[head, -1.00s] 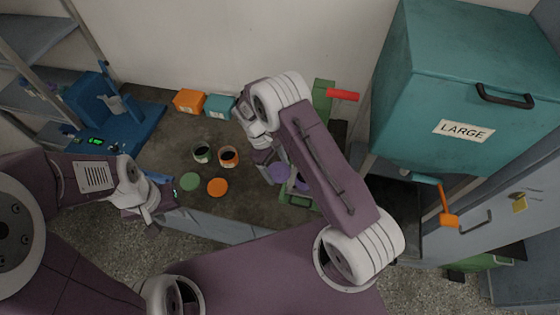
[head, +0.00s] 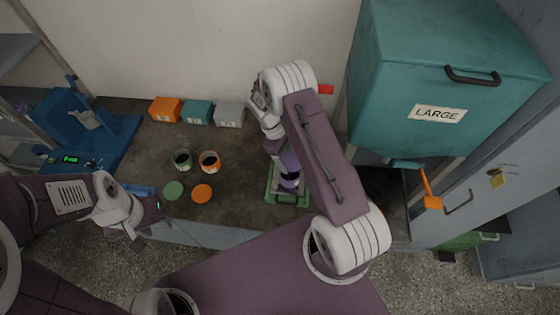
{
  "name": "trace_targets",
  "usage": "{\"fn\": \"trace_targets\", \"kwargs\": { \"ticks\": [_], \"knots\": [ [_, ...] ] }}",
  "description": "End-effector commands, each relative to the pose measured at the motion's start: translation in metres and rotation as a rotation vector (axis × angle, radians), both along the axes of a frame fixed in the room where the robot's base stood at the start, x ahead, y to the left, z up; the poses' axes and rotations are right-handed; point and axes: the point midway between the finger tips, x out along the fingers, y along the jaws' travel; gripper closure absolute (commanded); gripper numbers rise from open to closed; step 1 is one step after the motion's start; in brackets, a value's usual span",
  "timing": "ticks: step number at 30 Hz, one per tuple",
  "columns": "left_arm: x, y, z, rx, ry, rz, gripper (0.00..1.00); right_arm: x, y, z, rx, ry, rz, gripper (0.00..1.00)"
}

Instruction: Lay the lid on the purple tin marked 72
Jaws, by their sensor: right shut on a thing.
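The purple tin (head: 289,182) stands upright in a green frame (head: 290,198) at the middle right of the bench; its dark open mouth shows in part. Its marking cannot be read. The purple lid (head: 290,160) is at the tin's far side, partly over it; whether they touch cannot be told. My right gripper (head: 281,150) is shut on the lid, its fingers largely hidden by my arm. My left gripper (head: 145,222) hangs by the bench's front edge, far from the tin; its jaw opening is unclear.
A green tin (head: 182,160) and an orange tin (head: 209,162) stand open, with a green lid (head: 173,190) and an orange lid (head: 202,193) before them. Orange (head: 165,110), teal (head: 198,113) and grey (head: 229,115) boxes line the wall. A large teal hopper (head: 440,80) stands right.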

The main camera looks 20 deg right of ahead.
Motion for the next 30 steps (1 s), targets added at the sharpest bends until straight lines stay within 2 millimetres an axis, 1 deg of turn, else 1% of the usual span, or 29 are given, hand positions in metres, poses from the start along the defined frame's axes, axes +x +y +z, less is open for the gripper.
{"fn": "trace_targets", "kwargs": {
  "ticks": [1, 3, 9, 12, 18, 30],
  "knots": [
    [0.000, 0.000, -0.011, 0.000, 0.000, 0.000, 0.64, 0.000, 0.001, -0.013, 0.000, 0.002, 0.001, 0.64],
    [0.000, 0.000, -0.018, 0.000, 0.000, 0.000, 0.64, 0.000, 0.001, -0.022, 0.000, 0.001, 0.001, 0.64],
    [0.000, 0.000, -0.036, 0.000, 0.000, 0.000, 0.64, 0.000, 0.001, -0.044, 0.000, 0.002, 0.001, 0.64],
    [0.000, 0.000, -0.041, 0.000, 0.000, 0.000, 0.64, 0.000, 0.001, -0.052, -0.001, 0.001, 0.000, 0.64],
    [0.000, 0.000, -0.045, 0.000, 0.000, 0.000, 0.64, 0.000, 0.002, -0.058, -0.001, 0.001, 0.000, 0.64],
    [0.000, 0.000, -0.044, 0.000, 0.000, 0.000, 0.64, 0.000, 0.002, -0.058, -0.001, 0.001, 0.000, 0.64]
  ]
}}
